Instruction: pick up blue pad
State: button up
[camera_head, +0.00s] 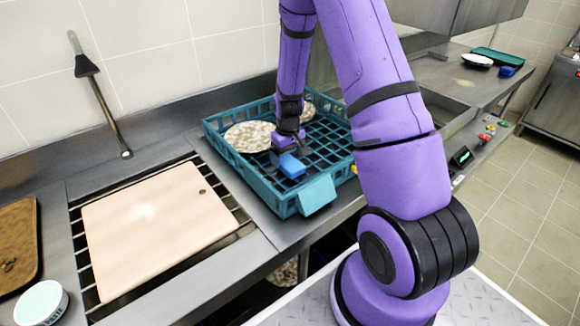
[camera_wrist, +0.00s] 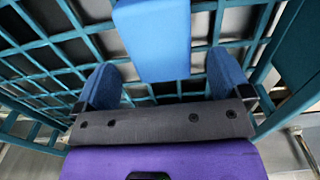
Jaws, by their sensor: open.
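The blue pad (camera_head: 291,166) is a small block in the teal crate (camera_head: 245,180). In the wrist view the blue pad (camera_wrist: 155,38) appears large, above the crate's grid floor, with its near end between my fingers. My gripper (camera_head: 284,149) is over the crate, right by the pad. In the wrist view my gripper (camera_wrist: 164,76) is open, with one blue fingertip on each side of the pad and a visible gap on both sides. The pad's far end is cut off by the wrist view's top edge.
Round speckled plates (camera_head: 250,136) stand in the crate beside my gripper. A teal flap (camera_head: 317,195) is on the crate's front wall. A cutting board (camera_head: 155,228) lies on the left, near a tap (camera_head: 105,100) and a white bowl (camera_head: 40,303). Another blue item (camera_head: 506,71) is on the far counter.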

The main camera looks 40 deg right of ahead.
aim_at(288, 161)
jog(key=shift+f, duration=1.35)
jog(key=shift+c, duration=0.3)
jog(key=c, duration=1)
notch_tip(288, 161, up, 10)
jog(key=shift+r, duration=0.1)
